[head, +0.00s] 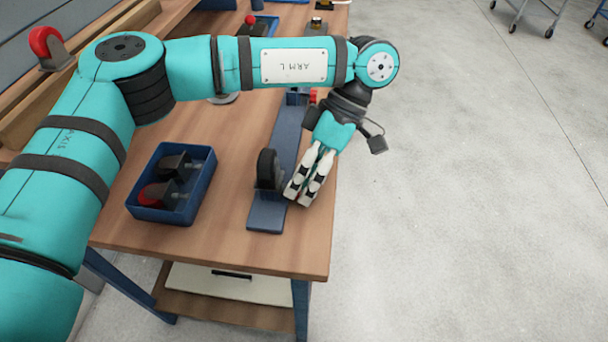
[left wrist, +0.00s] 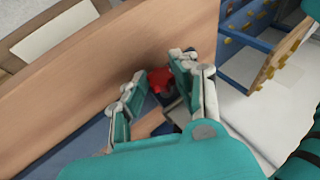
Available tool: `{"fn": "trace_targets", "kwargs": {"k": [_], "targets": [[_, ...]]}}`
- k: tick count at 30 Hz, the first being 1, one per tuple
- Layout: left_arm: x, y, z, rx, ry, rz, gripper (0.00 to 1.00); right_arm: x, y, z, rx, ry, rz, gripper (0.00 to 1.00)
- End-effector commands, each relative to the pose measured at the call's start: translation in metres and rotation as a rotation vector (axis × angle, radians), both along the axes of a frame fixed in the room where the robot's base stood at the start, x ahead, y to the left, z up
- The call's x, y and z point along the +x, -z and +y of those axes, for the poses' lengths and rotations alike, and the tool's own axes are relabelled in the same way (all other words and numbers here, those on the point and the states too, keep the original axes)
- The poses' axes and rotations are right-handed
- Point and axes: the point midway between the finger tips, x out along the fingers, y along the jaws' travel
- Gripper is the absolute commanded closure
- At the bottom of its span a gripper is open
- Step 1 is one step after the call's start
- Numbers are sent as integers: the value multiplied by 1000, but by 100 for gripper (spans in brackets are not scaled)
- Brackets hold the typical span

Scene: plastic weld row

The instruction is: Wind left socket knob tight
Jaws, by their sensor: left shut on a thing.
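My left gripper (head: 301,190) reaches down to the near end of a long blue fixture (head: 265,216) on the wooden table. In the left wrist view a red knob (left wrist: 160,80) sits between its two fingers, and the gripper (left wrist: 155,92) is shut on it. In the head view the fingers hide this knob. A dark round wheel-like part (head: 268,170) stands upright on the fixture, just left of the fingers. A second red part (head: 313,95) shows at the fixture's far end, partly behind my arm. My right gripper is not in view.
A blue tray (head: 207,178) left of the fixture holds dark parts, one with a red piece. Another red-topped part (head: 48,44) stands at the back left. The table's right edge is close to the gripper, with open grey floor (head: 460,200) beyond.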

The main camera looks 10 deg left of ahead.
Motion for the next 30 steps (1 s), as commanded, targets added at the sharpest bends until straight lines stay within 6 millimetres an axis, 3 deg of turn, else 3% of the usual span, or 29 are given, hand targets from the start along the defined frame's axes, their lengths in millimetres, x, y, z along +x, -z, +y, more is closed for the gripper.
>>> {"fn": "trace_targets", "kwargs": {"k": [8,9,14,23,30], "targets": [[1,-1,0,-1,0,0,100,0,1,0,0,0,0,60],[1,-1,0,-1,0,-1,71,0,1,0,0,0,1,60],[0,-1,0,-1,0,0,50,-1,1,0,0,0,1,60],[1,-2,-1,-1,-1,-1,50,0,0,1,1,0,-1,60],[16,-29,-14,3,-2,-8,50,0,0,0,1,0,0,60]]}}
